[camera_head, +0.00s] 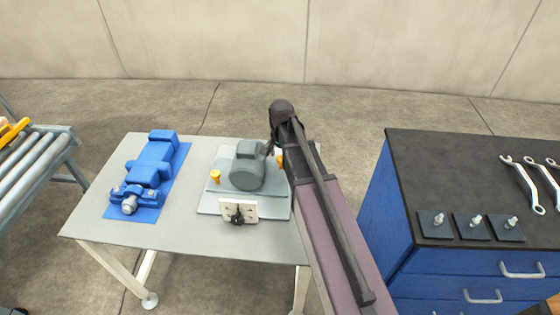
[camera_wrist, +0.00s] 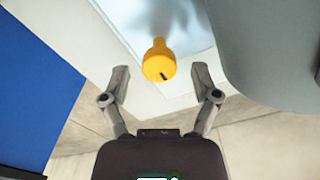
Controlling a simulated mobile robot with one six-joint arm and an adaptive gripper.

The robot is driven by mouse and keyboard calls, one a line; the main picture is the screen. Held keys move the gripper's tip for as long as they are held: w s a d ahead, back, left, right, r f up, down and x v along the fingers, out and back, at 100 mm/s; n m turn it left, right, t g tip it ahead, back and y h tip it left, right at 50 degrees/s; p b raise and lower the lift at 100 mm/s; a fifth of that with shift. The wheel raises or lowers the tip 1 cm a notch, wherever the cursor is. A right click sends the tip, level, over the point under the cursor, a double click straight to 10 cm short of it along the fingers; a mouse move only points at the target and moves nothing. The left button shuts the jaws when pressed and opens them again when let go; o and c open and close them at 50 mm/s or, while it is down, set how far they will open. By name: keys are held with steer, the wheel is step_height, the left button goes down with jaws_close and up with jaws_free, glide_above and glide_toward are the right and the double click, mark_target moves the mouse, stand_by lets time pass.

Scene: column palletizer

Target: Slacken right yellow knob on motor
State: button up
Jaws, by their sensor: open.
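The grey motor (camera_head: 247,170) sits on a light plate on the table. Its right yellow knob (camera_head: 281,160) shows only in part beside my arm, and the left yellow knob (camera_head: 215,176) is in clear view. In the wrist view, a yellow knob (camera_wrist: 158,60) with a dark mark stands beside the motor's grey body (camera_wrist: 275,50). My gripper (camera_wrist: 161,71) is open, with one fingertip on each side of this knob in the picture and a gap on both sides. In the head view, my arm hides most of the gripper.
A blue machine part (camera_head: 150,170) lies on the left of the table (camera_head: 180,235). A blue cabinet (camera_head: 385,200) with wrenches (camera_head: 522,185) is at right, a roller conveyor (camera_head: 35,165) at left.

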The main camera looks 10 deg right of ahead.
steer(key=shift+f, duration=0.3)
jaws_close()
steer(key=shift+a, duration=0.1)
